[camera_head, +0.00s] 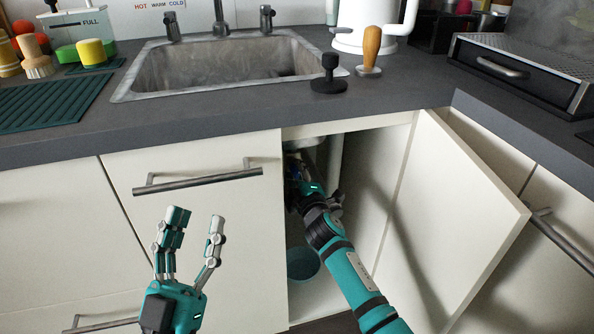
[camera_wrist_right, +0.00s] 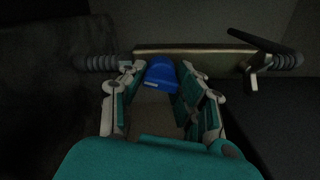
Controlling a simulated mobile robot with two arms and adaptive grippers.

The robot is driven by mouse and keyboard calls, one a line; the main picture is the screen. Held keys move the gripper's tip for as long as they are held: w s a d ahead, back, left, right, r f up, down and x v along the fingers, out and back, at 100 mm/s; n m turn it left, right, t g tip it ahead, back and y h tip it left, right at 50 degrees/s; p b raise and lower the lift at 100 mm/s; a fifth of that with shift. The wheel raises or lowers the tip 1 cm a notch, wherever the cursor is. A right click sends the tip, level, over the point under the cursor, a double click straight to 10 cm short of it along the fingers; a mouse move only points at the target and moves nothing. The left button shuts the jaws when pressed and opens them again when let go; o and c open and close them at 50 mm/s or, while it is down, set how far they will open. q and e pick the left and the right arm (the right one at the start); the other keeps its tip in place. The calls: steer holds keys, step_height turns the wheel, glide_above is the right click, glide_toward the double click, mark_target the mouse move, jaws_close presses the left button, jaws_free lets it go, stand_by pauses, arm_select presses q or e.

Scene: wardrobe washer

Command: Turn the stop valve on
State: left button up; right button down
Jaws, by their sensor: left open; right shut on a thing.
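The stop valve's blue handle (camera_wrist_right: 161,73) shows in the right wrist view, in front of a dull metal bar (camera_wrist_right: 205,52) with grey ribbed ends. My right gripper (camera_wrist_right: 160,82) has its fingers on both sides of the blue handle and is shut on it. In the head view my right arm reaches into the open cabinet under the sink, and its gripper (camera_head: 297,172) is partly hidden in shade there. The valve is mostly hidden in that view. My left gripper (camera_head: 197,220) is open and empty in front of the closed cabinet front.
The cabinet door (camera_head: 450,215) stands open to the right of my right arm. A teal bowl (camera_head: 303,263) sits low inside the cabinet. A dark lever (camera_wrist_right: 262,42) is right of the valve. The sink (camera_head: 215,65) and worktop are above.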

arm_select(q)
steer(key=shift+w+f+g, duration=0.45)
steer(key=shift+f+g, duration=0.05)
steer(key=shift+f, duration=0.2)
arm_select(e)
steer(key=shift+f+n, duration=0.1)
steer(key=shift+n, duration=1.6)
arm_select(q)
steer(key=shift+w+f, duration=0.1)
arm_select(e)
steer(key=c, duration=0.9)
jaws_free()
steer(key=v, duration=1.2)
steer(key=shift+s, duration=0.1)
